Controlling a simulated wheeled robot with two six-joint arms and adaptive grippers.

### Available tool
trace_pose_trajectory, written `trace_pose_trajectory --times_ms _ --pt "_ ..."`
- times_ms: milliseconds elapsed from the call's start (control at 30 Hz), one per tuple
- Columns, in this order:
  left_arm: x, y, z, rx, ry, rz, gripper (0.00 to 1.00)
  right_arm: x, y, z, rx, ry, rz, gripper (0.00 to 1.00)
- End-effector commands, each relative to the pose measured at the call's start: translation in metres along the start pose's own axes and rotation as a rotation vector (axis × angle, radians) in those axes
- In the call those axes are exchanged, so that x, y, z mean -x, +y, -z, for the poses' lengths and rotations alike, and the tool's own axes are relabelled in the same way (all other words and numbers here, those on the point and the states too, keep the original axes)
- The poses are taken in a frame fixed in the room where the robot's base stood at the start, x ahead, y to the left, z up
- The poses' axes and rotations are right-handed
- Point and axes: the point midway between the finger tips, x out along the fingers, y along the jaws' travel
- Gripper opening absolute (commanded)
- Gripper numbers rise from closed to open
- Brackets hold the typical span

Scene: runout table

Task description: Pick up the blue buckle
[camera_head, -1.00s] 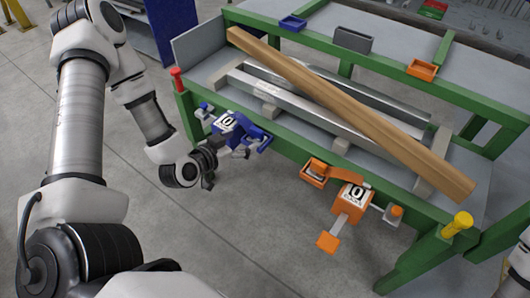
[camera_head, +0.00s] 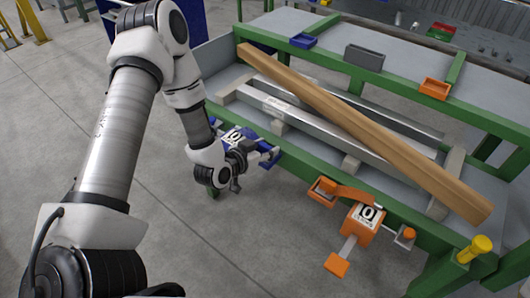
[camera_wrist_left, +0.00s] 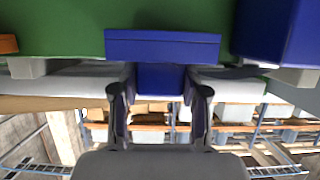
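The blue buckle (camera_head: 267,156) is on the green front rail of the table, left of the orange one, with a white label marked 0. My left wrist and gripper hide part of it in the head view. My left gripper (camera_head: 238,168) is right at the buckle. In the left wrist view, a blue block of the buckle (camera_wrist_left: 162,77) shows between the two fingers of the left gripper (camera_wrist_left: 160,98), with a wider blue bar above it. The fingers are apart, with a gap visible on each side of the block. My right gripper is out of view.
An orange buckle (camera_head: 358,222) is on the same green rail (camera_head: 300,184) to the right. A long wooden beam (camera_head: 365,130) lies across metal bars (camera_head: 300,115) on the table. A yellow knob (camera_head: 478,247) stands at the right corner. The floor in front is clear.

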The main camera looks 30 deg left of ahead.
Motion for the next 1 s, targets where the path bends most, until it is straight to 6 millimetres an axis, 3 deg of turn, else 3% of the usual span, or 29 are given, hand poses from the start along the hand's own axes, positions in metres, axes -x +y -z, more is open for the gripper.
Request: trace_pose_trajectory --times_ms 400,733,1000 --pt "0.001 0.0 0.002 0.0 0.0 0.0 0.04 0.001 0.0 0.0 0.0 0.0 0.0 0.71" --pt "0.017 -0.001 0.037 0.002 0.001 0.001 0.04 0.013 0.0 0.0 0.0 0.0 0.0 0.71" --pt "0.083 -0.001 0.013 0.012 -0.005 0.004 0.04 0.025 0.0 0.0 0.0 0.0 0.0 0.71"
